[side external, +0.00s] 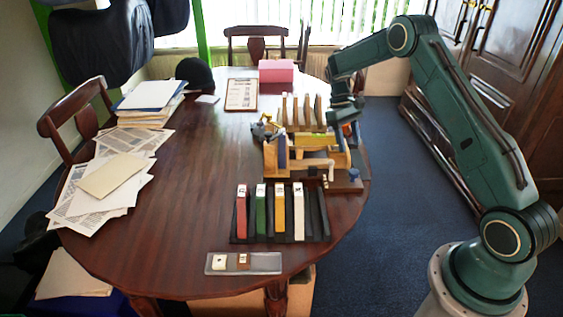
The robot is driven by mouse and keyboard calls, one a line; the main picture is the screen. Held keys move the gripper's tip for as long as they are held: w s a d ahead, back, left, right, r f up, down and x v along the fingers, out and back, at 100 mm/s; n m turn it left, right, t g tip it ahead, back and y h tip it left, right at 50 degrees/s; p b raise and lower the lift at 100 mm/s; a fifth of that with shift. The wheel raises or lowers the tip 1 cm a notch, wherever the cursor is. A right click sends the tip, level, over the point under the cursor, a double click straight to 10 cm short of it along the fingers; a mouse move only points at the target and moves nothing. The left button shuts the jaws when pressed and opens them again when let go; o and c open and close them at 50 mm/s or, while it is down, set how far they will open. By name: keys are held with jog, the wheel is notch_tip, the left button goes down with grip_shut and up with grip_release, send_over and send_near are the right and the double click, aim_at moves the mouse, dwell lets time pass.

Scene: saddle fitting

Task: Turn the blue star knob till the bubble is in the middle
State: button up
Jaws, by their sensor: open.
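A wooden fixture on a brown base board (345,187) stands at the right side of the table, with a yellow block (316,141) and upright plates on it. A small blue part (354,174) sits at the board's right end. It may be the blue star knob, but its shape is too small to tell. Other blue bits show at the fixture's left and by my gripper. My gripper (345,138) is open, pointing down over the fixture's right rear part, above and behind that blue part. Whether it touches anything is unclear. The bubble cannot be made out.
A black rack with red, green, yellow and white upright pieces (299,212) stands in front of the fixture. A clear tray (268,264) lies at the front edge. Papers, a pink box (276,71) and a clipboard (241,94) lie around. The table's middle left is clear.

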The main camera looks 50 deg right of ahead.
jog(key=shift+v, duration=2.35)
jog(key=s+a+r+t+h, duration=0.1)
jog(key=s+a+r, duration=0.25)
jog(key=r, duration=0.25)
jog(key=s+a+r+t, duration=0.2)
jog(key=s+a+r, duration=0.15)
jog(key=r, duration=0.25)
jog(key=s+a+r+t+h, duration=0.1)
jog(key=s+a+r, duration=0.25)
jog(key=r, duration=0.35)
jog(key=s+a+t, duration=0.3)
jog(key=s+a, duration=0.3)
jog(key=s, duration=0.2)
jog(key=s+a+n+t+y, duration=0.1)
jog(key=s+a+t, duration=0.2)
jog(key=s+a, duration=0.3)
jog(key=s, duration=0.3)
jog(key=shift+s+a+f+n, duration=0.25)
jog(key=shift+a+f+n, duration=0.05)
jog(key=shift+a+f, duration=0.05)
